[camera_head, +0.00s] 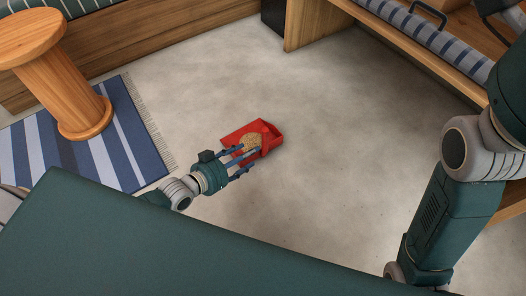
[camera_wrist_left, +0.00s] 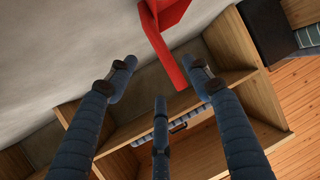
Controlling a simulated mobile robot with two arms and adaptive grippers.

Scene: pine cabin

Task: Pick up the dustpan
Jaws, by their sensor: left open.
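The red dustpan (camera_head: 268,134) lies on the grey floor near the middle of the head view, with a tan patch (camera_head: 250,142) on it that I cannot identify. My left gripper (camera_head: 244,161) is at the near side of the dustpan, its fingers overlapping it in the picture. In the left wrist view the fingers of my left gripper (camera_wrist_left: 160,73) are spread and empty. Part of the dustpan (camera_wrist_left: 165,48) shows there at the top, beyond the fingertips, with a narrow red part pointing between them. The rest of it is cut off. My right gripper is out of view.
A blue-striped rug (camera_head: 80,160) lies at the left, with a round wooden stool (camera_head: 75,90) on it. A wooden bench front (camera_head: 130,55) runs along the back, and a wooden bench with a striped cushion (camera_head: 425,42) stands at the right. The floor right of the dustpan is clear.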

